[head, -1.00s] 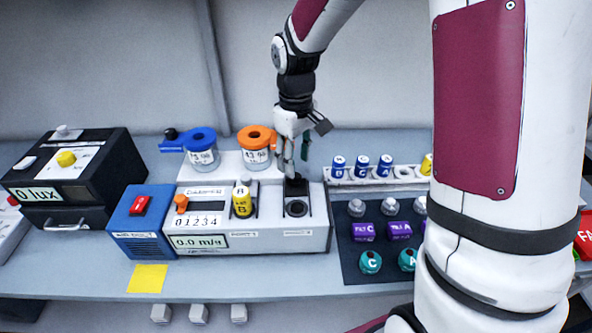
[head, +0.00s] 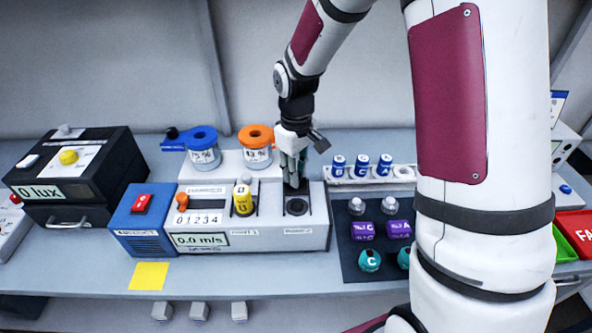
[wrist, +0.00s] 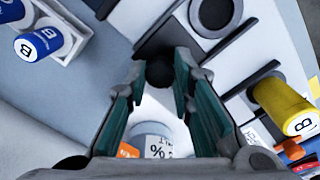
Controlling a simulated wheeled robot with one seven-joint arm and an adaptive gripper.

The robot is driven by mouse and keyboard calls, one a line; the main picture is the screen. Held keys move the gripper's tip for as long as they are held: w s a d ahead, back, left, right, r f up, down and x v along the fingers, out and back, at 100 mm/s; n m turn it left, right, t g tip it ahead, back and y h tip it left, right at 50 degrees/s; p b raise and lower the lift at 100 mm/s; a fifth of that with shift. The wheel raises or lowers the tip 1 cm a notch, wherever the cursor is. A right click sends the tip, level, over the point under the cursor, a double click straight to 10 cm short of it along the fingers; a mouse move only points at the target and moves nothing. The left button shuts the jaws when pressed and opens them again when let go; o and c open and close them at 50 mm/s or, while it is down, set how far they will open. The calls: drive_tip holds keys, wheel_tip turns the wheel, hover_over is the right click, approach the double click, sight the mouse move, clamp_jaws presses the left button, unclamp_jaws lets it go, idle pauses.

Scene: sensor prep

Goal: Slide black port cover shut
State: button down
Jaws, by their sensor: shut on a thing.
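The black port cover (head: 296,188) sits on the right side of the grey instrument box (head: 260,240), behind the round open port (head: 297,207). In the wrist view the cover (wrist: 155,42) is dark with a round knob (wrist: 160,73), and the open port (wrist: 212,14) lies at the top. My gripper (head: 294,182) points down at the cover. In the wrist view its teal fingers (wrist: 158,80) are shut on the cover's knob, one on each side. The fingers hide part of the cover in the head view.
A yellow bottle (head: 242,200) stands in the other port, left of the cover. Blue-ringed (head: 203,150) and orange-ringed (head: 256,148) jars stand behind the box. A rack of blue vials (head: 362,165) and a dark mat (head: 348,250) with coloured pieces lie right.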

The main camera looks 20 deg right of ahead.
drive_tip(key=s+p, duration=0.1)
drive_tip(key=s+a, duration=0.1)
drive_tip(key=s, duration=0.1)
drive_tip(key=s+p, duration=0.1)
drive_tip(key=s, duration=0.1)
drive_tip(key=shift+s+a+r+p, duration=0.1)
drive_tip(key=shift+a+r+p, duration=0.05)
drive_tip(key=shift+a+p, duration=0.2)
drive_tip(key=shift+s+a, duration=0.15)
drive_tip(key=shift+s, duration=0.15)
drive_tip(key=c, duration=1.4)
unclamp_jaws()
drive_tip(key=shift+s, duration=0.1)
drive_tip(key=shift+o, duration=0.2)
drive_tip(key=shift+r, duration=0.25)
wheel_tip(320, 180, up, 11)
